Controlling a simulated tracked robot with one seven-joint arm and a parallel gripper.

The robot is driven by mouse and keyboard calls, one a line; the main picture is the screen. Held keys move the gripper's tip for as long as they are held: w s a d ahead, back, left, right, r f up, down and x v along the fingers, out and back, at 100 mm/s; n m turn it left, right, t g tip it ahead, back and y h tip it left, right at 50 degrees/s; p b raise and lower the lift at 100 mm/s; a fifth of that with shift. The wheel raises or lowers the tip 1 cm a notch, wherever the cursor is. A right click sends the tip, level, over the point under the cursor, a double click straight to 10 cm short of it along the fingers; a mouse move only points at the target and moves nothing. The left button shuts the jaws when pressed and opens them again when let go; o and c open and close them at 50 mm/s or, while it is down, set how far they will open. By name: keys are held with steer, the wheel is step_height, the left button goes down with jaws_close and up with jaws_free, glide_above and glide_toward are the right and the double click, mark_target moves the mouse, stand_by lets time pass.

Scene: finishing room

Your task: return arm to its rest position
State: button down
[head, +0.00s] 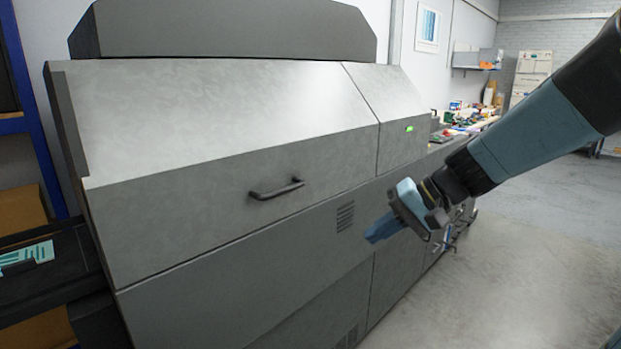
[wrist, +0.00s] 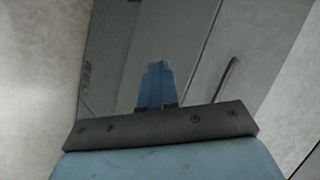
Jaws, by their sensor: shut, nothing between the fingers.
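My gripper (head: 372,238) shows in the head view right of centre, in front of the lower front of a large grey machine (head: 240,225). My blue-and-black arm reaches down to it from the upper right. The blue fingers are together and hold nothing. In the wrist view the shut fingers (wrist: 157,85) point toward the machine's grey panels. I cannot tell the exact gap between the fingertips and the machine.
The machine has a dark bar handle (head: 276,190) and a small green light (head: 409,129). A bench with several small coloured items (head: 468,130) stands beyond it. A dark tray (head: 45,275) is at the left. Open concrete floor (head: 545,240) lies to the right.

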steer(key=s+d+r+n+t+h, duration=0.1)
steer(key=s+d+r+t+h, duration=0.2)
steer(key=s+d+h, duration=0.5)
steer(key=s+d+r, duration=0.1)
steer(key=s+d, duration=0.1)
steer(key=shift+s+d+r+h, duration=0.15)
steer(key=shift+d+r+h, duration=0.1)
steer(key=shift+d+h, duration=0.15)
